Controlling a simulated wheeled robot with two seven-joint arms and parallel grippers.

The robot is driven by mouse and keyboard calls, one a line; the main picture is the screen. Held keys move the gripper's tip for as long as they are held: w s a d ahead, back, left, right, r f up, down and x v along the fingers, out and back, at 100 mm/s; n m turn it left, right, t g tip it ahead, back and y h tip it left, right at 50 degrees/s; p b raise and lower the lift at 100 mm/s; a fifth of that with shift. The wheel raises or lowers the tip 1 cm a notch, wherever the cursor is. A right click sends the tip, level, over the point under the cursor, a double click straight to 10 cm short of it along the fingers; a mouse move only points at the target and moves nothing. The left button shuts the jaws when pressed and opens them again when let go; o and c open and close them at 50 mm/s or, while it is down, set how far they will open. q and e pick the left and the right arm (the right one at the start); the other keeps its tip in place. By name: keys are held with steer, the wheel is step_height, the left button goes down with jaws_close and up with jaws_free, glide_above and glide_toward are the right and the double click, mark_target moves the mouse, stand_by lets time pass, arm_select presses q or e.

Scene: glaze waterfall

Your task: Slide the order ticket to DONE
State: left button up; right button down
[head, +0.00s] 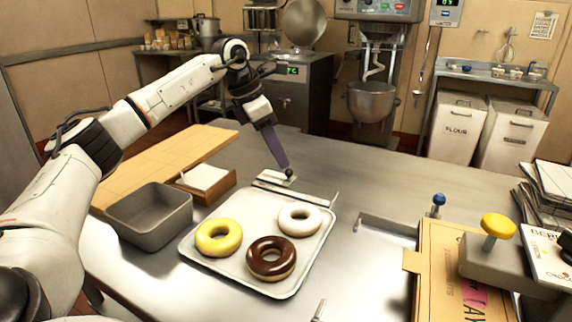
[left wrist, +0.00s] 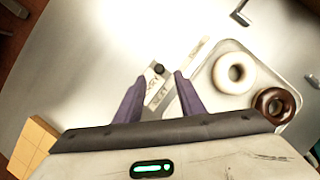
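My left gripper (head: 286,168) reaches down over the far side of the tray, close to a small black knob (head: 289,173). In the left wrist view its two purple fingers (left wrist: 159,77) are apart, with nothing held. The knob (left wrist: 158,68) lies in the gap between the fingertips, on or by a pale order ticket (left wrist: 156,88) with dark lettering too small to read surely. The ticket sits at one end of a narrow metal rail (head: 295,195), which also shows in the left wrist view (left wrist: 193,53). I cannot make out a DONE mark. My right gripper is not in view.
A tray (head: 187,247) of yellow, chocolate and white donuts stands just in front of the rail. A grey bin (head: 150,217) and a small box with white paper (head: 205,180) are to its left. A cardboard box (head: 435,270) is at right. The counter behind the rail is clear.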

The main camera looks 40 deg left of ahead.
mark_target(287, 170)
arm_select(q)
steer(key=shift+x, duration=2.25)
steer(key=shift+w+r, duration=0.1)
jaws_close()
